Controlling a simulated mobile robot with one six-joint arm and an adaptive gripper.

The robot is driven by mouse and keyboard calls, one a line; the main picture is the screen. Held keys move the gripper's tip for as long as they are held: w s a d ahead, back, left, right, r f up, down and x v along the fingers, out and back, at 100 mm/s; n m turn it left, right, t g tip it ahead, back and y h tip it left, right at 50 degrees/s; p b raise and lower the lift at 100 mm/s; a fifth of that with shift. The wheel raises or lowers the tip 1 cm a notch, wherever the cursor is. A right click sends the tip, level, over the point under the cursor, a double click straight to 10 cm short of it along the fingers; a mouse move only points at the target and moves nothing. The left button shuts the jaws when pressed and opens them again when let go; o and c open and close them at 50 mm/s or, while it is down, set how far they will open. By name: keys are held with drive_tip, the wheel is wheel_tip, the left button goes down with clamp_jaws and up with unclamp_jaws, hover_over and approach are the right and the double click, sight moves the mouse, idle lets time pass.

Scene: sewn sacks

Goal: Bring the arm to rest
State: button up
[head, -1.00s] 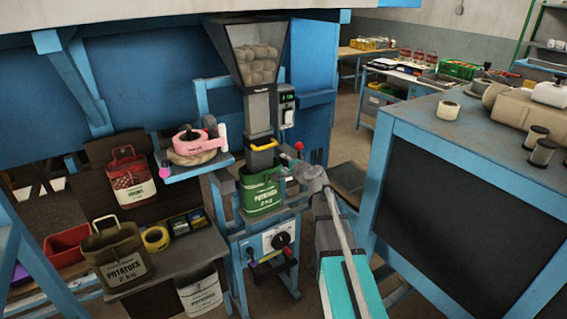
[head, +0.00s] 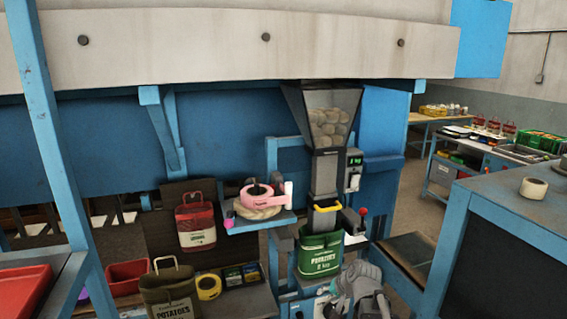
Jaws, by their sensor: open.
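My gripper (head: 350,290) shows at the bottom of the head view, in front of the filling stand and just below and right of the green potato sack. It is open, and I see nothing between its fingers. The green sack (head: 319,254) hangs upright under the spout of the hopper (head: 331,130), which holds several potatoes. A yellow clamp or handle (head: 325,207) sits at the sack's mouth. The gripper hides part of the stand below the sack.
On the left are a red sack (head: 196,226), an olive sack (head: 170,293), a red bin (head: 128,275) and a yellow tape roll (head: 208,287). A pink tape dispenser (head: 262,194) sits on a small shelf. A blue-framed bench (head: 520,205) stands close on the right.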

drive_tip(key=s+d+f+n+g+h, duration=0.1)
drive_tip(key=s+f+g+h, duration=0.1)
drive_tip(key=s, duration=0.5)
drive_tip(key=s+d+f+n+g+h, duration=0.1)
drive_tip(key=s+d+n+g+h, duration=0.1)
drive_tip(key=s, duration=0.5)
drive_tip(key=shift+s+d+f+n+g+h, duration=0.2)
drive_tip(key=shift+f+n+g+h, duration=0.15)
drive_tip(key=shift+g, duration=0.25)
drive_tip(key=shift+a, duration=0.1)
idle(0.7)
